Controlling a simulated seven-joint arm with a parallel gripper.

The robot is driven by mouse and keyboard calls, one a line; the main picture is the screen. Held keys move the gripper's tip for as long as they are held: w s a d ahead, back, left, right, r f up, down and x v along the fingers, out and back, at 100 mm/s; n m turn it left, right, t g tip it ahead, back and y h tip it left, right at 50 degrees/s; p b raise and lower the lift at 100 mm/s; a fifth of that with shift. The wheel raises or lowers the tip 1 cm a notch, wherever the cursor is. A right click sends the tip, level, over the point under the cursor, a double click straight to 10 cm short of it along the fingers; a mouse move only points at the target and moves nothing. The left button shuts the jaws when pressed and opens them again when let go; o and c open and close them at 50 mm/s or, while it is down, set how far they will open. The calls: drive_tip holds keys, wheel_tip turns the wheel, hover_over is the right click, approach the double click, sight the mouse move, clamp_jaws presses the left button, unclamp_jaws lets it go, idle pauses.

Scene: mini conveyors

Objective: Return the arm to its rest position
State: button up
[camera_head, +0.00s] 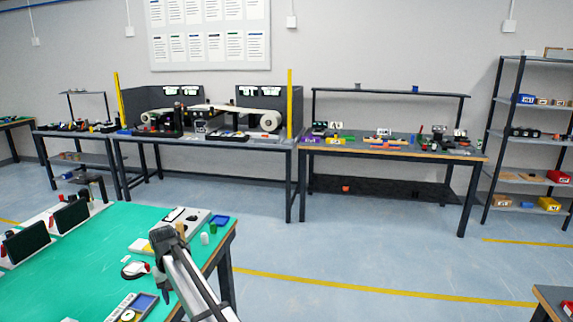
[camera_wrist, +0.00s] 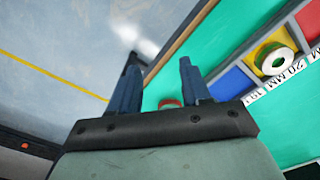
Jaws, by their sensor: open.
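My gripper (camera_wrist: 157,62) shows in the wrist view with its two dark fingers apart and nothing held between them. It hangs over the edge of the green-topped table, with grey floor to its left. In the head view my white and grey arm (camera_head: 188,280) rises from the bottom edge and bends at the table's right edge. The gripper end is hard to make out there.
The green table (camera_head: 85,265) bears a sorting tray (camera_wrist: 231,82) with coloured compartments and a pale ring (camera_wrist: 274,59) in the yellow one. A small red object (camera_wrist: 169,103) shows beyond the fingers. A green cylinder (camera_head: 213,227) stands near the table's edge. Open floor (camera_head: 330,265) lies right.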

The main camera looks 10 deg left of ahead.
drive_tip(key=w+d+f+m, duration=0.15)
drive_tip(key=d+f, duration=0.35)
drive_tip(key=d, duration=0.7)
drive_tip(key=w+d+f+m, duration=0.1)
drive_tip(key=w+d+f, duration=0.25)
drive_tip(key=d, duration=0.75)
drive_tip(key=w+d+f+m, duration=0.2)
drive_tip(key=d+f, duration=0.3)
drive_tip(key=d, duration=0.7)
drive_tip(key=s+d+f+m, duration=0.2)
drive_tip(key=s+d+f, duration=0.15)
drive_tip(key=d, duration=0.65)
drive_tip(key=s+d+f+m, duration=0.1)
drive_tip(key=s+d+f, duration=0.3)
drive_tip(key=d, duration=0.7)
drive_tip(key=s+d+f+m, duration=0.2)
drive_tip(key=s+d, duration=0.3)
drive_tip(key=d, duration=0.5)
drive_tip(key=s+f+g, duration=0.3)
drive_tip(key=s+f, duration=0.7)
drive_tip(key=s, duration=0.4)
drive_tip(key=s+f+g, duration=0.3)
drive_tip(key=s+f, duration=0.6)
drive_tip(key=s, duration=0.6)
drive_tip(key=shift+s+f+g, duration=0.15)
drive_tip(key=shift+f+g, duration=0.2)
drive_tip(key=shift+g, duration=0.05)
